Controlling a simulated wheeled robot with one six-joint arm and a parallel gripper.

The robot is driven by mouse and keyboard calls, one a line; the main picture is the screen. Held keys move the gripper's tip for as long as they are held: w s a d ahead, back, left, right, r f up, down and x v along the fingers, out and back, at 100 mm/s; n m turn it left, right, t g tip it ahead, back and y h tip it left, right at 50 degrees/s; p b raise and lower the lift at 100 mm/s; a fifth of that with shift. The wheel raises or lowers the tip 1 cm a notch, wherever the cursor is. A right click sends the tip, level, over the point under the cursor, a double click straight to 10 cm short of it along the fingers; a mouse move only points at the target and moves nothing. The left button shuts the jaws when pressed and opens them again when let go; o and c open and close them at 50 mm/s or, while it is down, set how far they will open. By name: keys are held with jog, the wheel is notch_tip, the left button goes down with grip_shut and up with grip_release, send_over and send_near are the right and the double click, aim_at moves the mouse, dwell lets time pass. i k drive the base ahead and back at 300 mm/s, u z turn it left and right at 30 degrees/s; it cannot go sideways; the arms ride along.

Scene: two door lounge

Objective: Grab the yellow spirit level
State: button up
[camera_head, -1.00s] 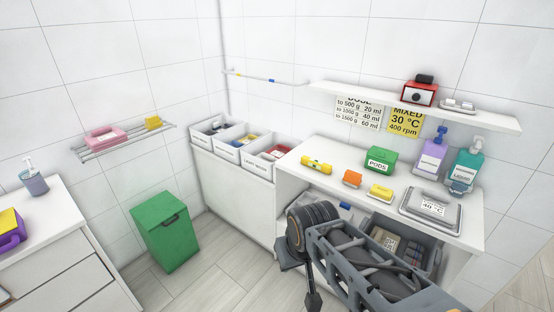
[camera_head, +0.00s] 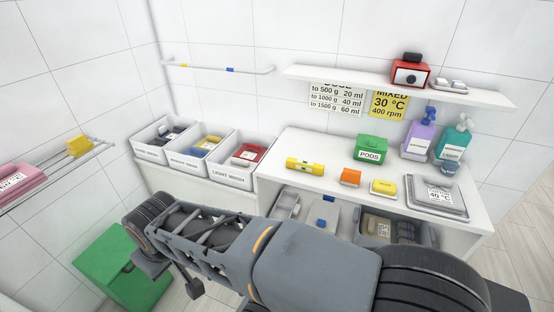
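The yellow spirit level (camera_head: 305,166) lies on the white counter (camera_head: 290,195), near its left end. It is a short yellow bar with a greenish middle and reddish marks. My grey arm crosses the lower part of the head view, in front of the counter. A dark part at the arm's far left end (camera_head: 190,284) seems to be my gripper. It hangs low over the floor, well left of and apart from the level. Its fingers cannot be made out clearly.
Right of the level are an orange block (camera_head: 350,177), a green PODS box (camera_head: 371,149), a yellow block (camera_head: 384,187) and a grey-lidded case (camera_head: 436,196). A shelf (camera_head: 480,96) overhangs behind. Laundry bins (camera_head: 240,173) stand left, a green bin (camera_head: 112,268) below.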

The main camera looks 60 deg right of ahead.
aim_at(309, 167)
jog(key=z, duration=0.4)
jog(key=i, duration=1.1)
jog(key=z, duration=0.95)
jog(key=i, duration=0.3)
jog(key=z, duration=0.15)
